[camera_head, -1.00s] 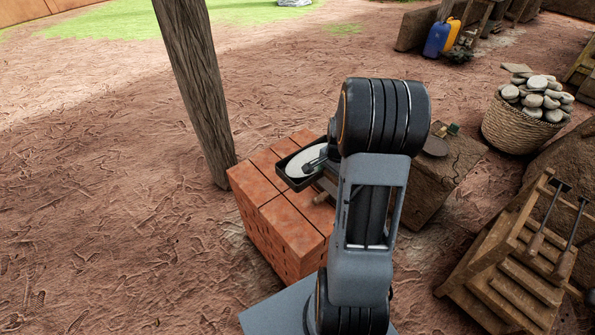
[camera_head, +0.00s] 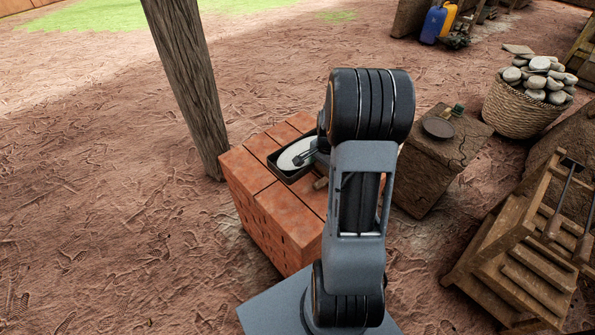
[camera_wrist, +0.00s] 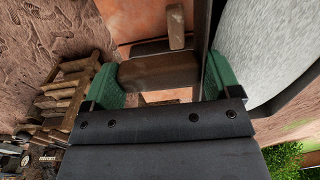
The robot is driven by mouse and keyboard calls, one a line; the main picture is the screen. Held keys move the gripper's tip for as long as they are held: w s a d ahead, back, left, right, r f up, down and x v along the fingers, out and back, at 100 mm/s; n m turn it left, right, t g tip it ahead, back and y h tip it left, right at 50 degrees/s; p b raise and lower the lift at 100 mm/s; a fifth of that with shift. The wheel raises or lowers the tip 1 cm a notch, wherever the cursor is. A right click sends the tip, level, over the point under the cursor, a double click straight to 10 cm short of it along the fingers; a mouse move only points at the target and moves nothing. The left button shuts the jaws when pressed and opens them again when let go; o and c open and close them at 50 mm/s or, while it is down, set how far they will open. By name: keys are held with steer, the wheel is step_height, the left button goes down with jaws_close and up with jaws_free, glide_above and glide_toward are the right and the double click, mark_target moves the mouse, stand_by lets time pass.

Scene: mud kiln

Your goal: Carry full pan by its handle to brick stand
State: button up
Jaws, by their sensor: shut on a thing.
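The pan (camera_head: 295,158) is a dark, shallow, straight-sided tray filled with something whitish. In the head view it lies level over the top of the brick stand (camera_head: 255,193), a block of red-orange bricks; I cannot tell if its base touches. The wrist view shows the pan's whitish fill (camera_wrist: 262,42) and dark rim at right. My gripper (camera_wrist: 160,82) has green fingertips and is shut on the pan's brown handle (camera_wrist: 155,73). In the head view my arm hides much of the gripper and handle. A short wooden piece (camera_head: 320,184) shows beside the pan over the bricks.
A wooden post (camera_head: 185,85) stands just behind the stand, at left. A rough block (camera_head: 432,165) with a dark round plate is at right. A basket of stones (camera_head: 530,98) and a wooden rack (camera_head: 520,250) stand farther right. The ground at left is open.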

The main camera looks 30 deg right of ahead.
mark_target(291, 169)
steer(key=w+a+f, duration=0.1)
steer(key=w, duration=0.1)
steer(key=w+a+f, duration=0.1)
steer(key=w, duration=0.2)
steer(key=w+a+f, duration=0.1)
steer(key=w+a, duration=0.1)
steer(key=shift+w+f+p, duration=0.2)
steer(key=shift+f+p, duration=0.15)
steer(key=shift+f, duration=0.05)
steer(key=w+f, duration=0.1)
steer(key=w+a+f, duration=0.1)
steer(key=f, duration=0.1)
steer(key=w+f, duration=0.1)
steer(key=shift+a+f, duration=0.2)
steer(key=shift+a, duration=0.1)
steer(key=shift+w+a+f, duration=0.2)
steer(key=shift+w+f, duration=0.25)
steer(key=shift+f, duration=1.65)
steer(key=shift+f, duration=0.15)
steer(key=o, duration=1.3)
steer(key=shift+c, duration=0.2)
